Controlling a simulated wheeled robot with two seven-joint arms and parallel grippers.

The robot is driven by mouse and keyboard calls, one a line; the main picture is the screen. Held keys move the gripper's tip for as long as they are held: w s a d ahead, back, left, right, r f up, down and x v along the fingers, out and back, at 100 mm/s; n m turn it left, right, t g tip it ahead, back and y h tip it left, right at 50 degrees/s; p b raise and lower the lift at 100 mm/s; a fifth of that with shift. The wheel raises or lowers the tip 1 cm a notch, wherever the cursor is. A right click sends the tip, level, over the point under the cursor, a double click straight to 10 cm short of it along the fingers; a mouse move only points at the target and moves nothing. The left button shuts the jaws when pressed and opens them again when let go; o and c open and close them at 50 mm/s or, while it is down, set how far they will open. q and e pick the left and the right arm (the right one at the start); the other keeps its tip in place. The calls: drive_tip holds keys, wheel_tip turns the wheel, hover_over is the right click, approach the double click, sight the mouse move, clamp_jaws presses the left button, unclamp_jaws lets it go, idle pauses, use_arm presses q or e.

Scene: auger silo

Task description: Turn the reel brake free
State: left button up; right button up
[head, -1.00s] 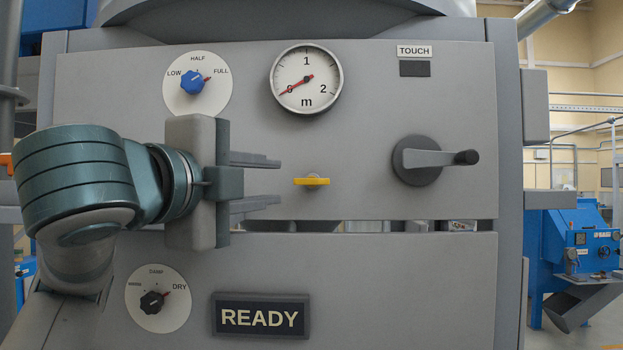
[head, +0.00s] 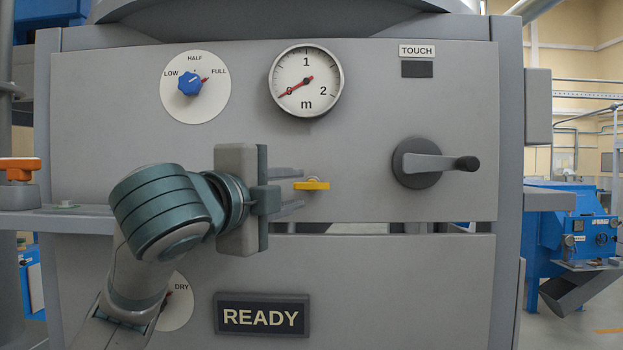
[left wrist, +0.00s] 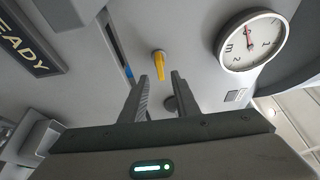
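No label in view names the reel brake. A small yellow handle (head: 312,185) lies level on the grey panel (head: 400,80); it also shows in the left wrist view (left wrist: 158,64). A grey lever (head: 435,162) with a dark tip points right on a round dark hub. My left gripper (head: 290,190) is open and empty, just left of the yellow handle. In the left wrist view its two fingers (left wrist: 158,82) point at the handle, which shows between and just beyond their tips. I see no contact. My right gripper is not in view.
Above are a blue selector knob (head: 189,83), a round gauge (head: 306,80) reading near 0 and a dark TOUCH pad (head: 417,69). Below are a slot (head: 350,228) and a READY sign (head: 262,317). My left arm hides most of the lower dial (head: 180,308).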

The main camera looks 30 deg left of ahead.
sight(308, 187)
use_arm(q)
drive_tip(key=w+p, duration=0.1)
drive_tip(key=w, duration=0.1)
drive_tip(key=w+a+p, duration=0.1)
drive_tip(key=w, duration=0.2)
drive_tip(key=w+p, duration=0.1)
drive_tip(key=w, duration=0.2)
drive_tip(key=shift+w+a, duration=0.1)
drive_tip(key=shift+a, duration=0.1)
clamp_jaws()
